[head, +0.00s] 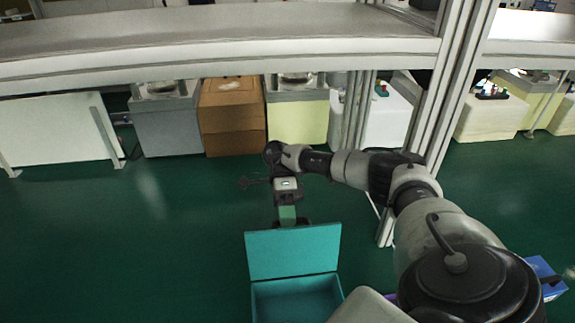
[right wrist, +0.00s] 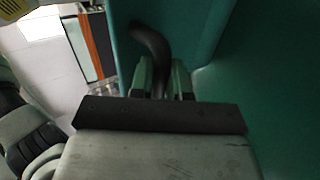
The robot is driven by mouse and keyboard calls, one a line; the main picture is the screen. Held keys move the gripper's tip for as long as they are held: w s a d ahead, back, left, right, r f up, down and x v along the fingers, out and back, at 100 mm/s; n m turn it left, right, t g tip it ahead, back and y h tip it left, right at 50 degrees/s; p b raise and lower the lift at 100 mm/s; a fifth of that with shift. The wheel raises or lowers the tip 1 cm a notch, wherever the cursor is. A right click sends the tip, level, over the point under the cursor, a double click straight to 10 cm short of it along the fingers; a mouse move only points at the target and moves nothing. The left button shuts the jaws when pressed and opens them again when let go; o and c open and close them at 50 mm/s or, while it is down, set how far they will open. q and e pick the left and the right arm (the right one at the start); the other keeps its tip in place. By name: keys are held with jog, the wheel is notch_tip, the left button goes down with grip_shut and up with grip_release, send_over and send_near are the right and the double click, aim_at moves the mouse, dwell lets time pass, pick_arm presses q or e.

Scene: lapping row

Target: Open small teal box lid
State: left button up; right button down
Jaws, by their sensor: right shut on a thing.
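The small teal box (head: 297,298) stands low in the head view, cut off by the bottom edge. Its lid (head: 292,250) is raised and stands up at the back of the box, so part of the dark inside shows. My right gripper (head: 288,217) is at the lid's top edge, behind it, with its fingertips partly hidden. In the right wrist view, the gripper (right wrist: 163,80) is shut on a black curved handle (right wrist: 149,45), with the teal lid (right wrist: 185,25) close beside it. My left gripper is not in view.
A metal bench (head: 200,35) crosses the top of the head view, with an upright post (head: 432,125) to the right of the box. A grey bin (head: 168,125), a brown box (head: 231,118) and pale bins stand beneath it. Green floor (head: 110,235) is clear at left.

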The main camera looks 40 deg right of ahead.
jog(key=shift+f+g, duration=0.3)
jog(key=shift+f, duration=0.2)
jog(key=c, duration=1.1)
grip_release()
jog(key=shift+d, duration=0.15)
jog(key=shift+r, duration=0.1)
jog(key=shift+w+r, duration=0.1)
jog(key=s+d+r, duration=0.3)
jog(key=s+r, duration=0.7)
jog(key=s, duration=0.1)
jog(key=shift+d+r+b, duration=0.35)
